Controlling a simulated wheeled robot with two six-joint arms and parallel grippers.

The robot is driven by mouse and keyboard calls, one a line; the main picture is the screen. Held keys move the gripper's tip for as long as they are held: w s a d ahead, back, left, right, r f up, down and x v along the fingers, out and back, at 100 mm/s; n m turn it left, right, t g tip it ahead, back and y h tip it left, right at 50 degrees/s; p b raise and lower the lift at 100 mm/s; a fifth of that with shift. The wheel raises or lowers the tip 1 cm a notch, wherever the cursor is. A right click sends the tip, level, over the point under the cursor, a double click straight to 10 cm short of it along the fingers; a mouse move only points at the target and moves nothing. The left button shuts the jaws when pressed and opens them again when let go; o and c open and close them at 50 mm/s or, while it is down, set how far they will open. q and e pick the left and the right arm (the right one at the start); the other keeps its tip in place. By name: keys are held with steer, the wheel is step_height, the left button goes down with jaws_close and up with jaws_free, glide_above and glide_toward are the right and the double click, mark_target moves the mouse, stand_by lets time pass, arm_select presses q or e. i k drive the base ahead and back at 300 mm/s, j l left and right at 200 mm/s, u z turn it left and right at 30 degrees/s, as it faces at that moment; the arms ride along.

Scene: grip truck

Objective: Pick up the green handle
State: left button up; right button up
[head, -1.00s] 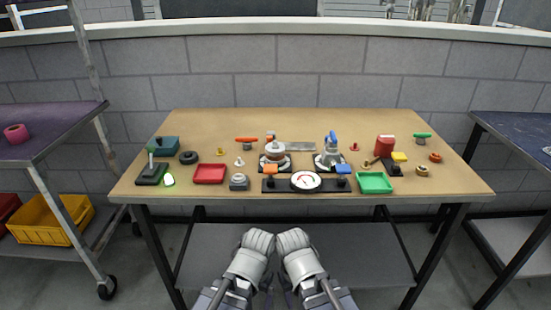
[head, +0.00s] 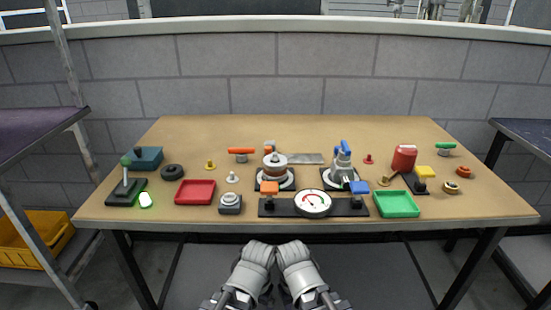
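A green handle (head: 446,146), a short bar on a small metal base, stands near the table's back right corner. At the left end, a lever with a green knob (head: 126,160) rises from a dark base. My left gripper (head: 258,252) and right gripper (head: 294,252) are side by side in front of the table's front edge, low in the middle of the view. Both are far from the green handle. Their fingers cannot be made out.
The wooden table (head: 300,127) is clear along its back. A gauge (head: 313,203) sits at the front middle.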

mark_target(445, 153)
steer(key=z, duration=1.45)
steer(key=i+l+z, duration=0.15)
steer(key=i+l, duration=0.15)
steer(key=i, duration=0.2)
